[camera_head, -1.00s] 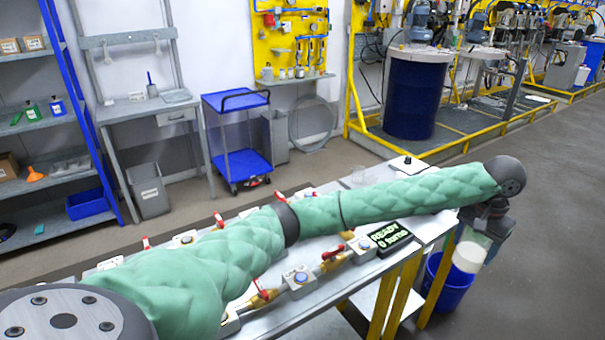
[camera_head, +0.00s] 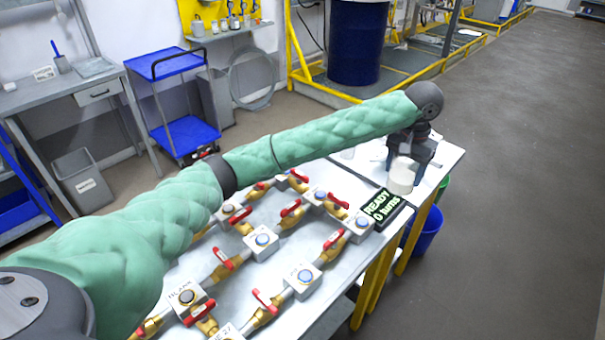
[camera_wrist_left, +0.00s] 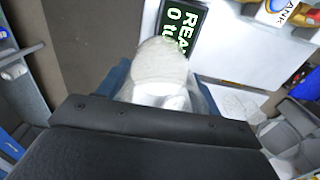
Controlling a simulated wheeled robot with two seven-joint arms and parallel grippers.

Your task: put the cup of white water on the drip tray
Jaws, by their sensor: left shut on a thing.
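The cup of white water (camera_head: 401,177) is a clear cup with whitish content, beside the black display. My left gripper (camera_head: 408,158) is shut on it near the right end of the bench. In the left wrist view the cup (camera_wrist_left: 162,72) fills the middle, in front of the display, and the fingers are mostly hidden. Whether the cup touches the bench is unclear. The black display (camera_head: 383,209) reads READY and 0. I cannot pick out a drip tray for certain. My right gripper is not in view.
The metal bench (camera_head: 330,292) carries several brass valves with red handles (camera_head: 222,258) and grey button boxes (camera_head: 303,280). A blue bucket (camera_head: 428,229) stands on the floor by the bench's right end. Open floor lies to the right.

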